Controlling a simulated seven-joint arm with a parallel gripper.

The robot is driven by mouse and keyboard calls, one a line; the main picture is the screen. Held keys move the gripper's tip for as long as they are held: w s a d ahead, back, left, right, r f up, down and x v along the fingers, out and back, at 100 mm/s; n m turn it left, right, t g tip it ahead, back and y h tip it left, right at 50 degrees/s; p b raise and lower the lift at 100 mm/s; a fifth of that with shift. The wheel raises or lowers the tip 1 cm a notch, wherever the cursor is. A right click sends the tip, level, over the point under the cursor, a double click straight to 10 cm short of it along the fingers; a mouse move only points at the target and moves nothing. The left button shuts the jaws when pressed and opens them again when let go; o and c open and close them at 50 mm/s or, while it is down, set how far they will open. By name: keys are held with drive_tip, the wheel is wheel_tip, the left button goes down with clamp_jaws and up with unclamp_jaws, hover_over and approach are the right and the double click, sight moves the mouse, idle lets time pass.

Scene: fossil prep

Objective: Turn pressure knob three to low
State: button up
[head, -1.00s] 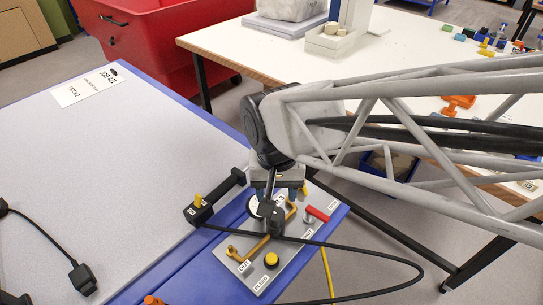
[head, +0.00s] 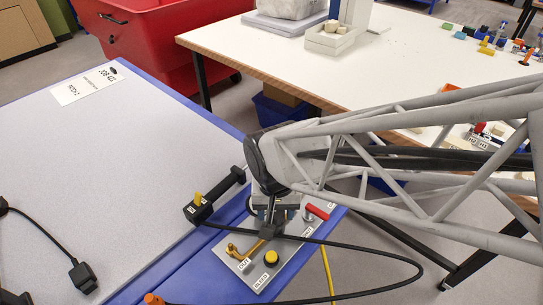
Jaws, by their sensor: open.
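A grey control panel (head: 236,264) lies on the blue edge of the big grey table. It carries a yellow knob (head: 271,258) by the label BLEED, a brass lever (head: 243,249) near OUT, and a red lever (head: 316,211). A black block with a small yellow knob (head: 198,199) sits at the table edge; its label is too small to read. I cannot tell which control is pressure knob three. My gripper (head: 268,229) points down over the middle of the panel, open. It hides the panel parts beneath it, and contact cannot be told.
A black cable (head: 350,243) loops across the panel's front. The grey table (head: 110,160) has a JOB card (head: 88,86) and a black connector (head: 83,277). A white table (head: 270,55) and red bin (head: 165,45) stand behind.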

drive_tip(key=shift+c, duration=0.2)
drive_tip(key=c, duration=0.6)
drive_tip(key=shift+n, duration=0.4)
drive_tip(key=n, duration=0.9)
drive_tip(key=shift+n, duration=0.4)
drive_tip(key=n, duration=1.2)
drive_tip(key=shift+n, duration=0.4)
